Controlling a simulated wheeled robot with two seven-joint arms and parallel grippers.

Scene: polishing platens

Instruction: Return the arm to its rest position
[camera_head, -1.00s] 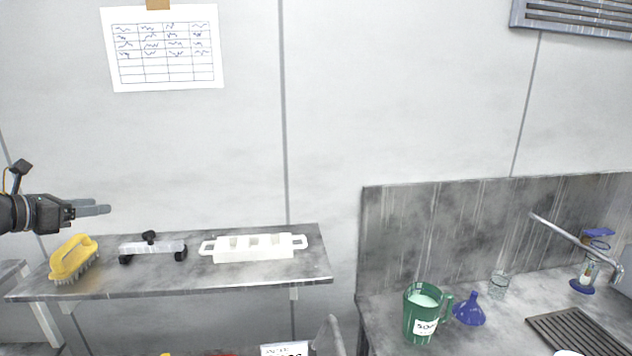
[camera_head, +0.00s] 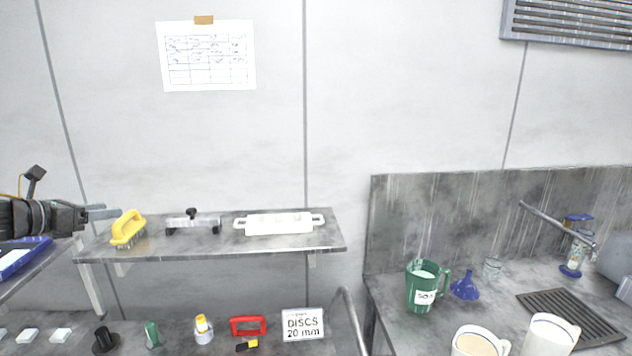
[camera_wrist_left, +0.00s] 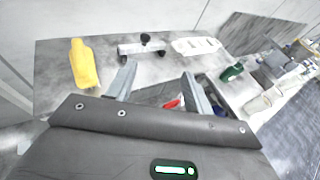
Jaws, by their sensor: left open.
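My left gripper (camera_head: 103,213) comes in from the left edge of the head view, level with the left end of the wall shelf (camera_head: 190,246). In the left wrist view its two fingers (camera_wrist_left: 157,88) are spread apart with nothing between them. A yellow brush (camera_head: 128,229) stands on the shelf just right of the fingertips in the head view; the gripper is not holding it. The brush also shows in the left wrist view (camera_wrist_left: 84,65). My right gripper is in neither view.
A green jug (camera_head: 421,287) and blue funnel (camera_head: 466,287) stand on the right counter.

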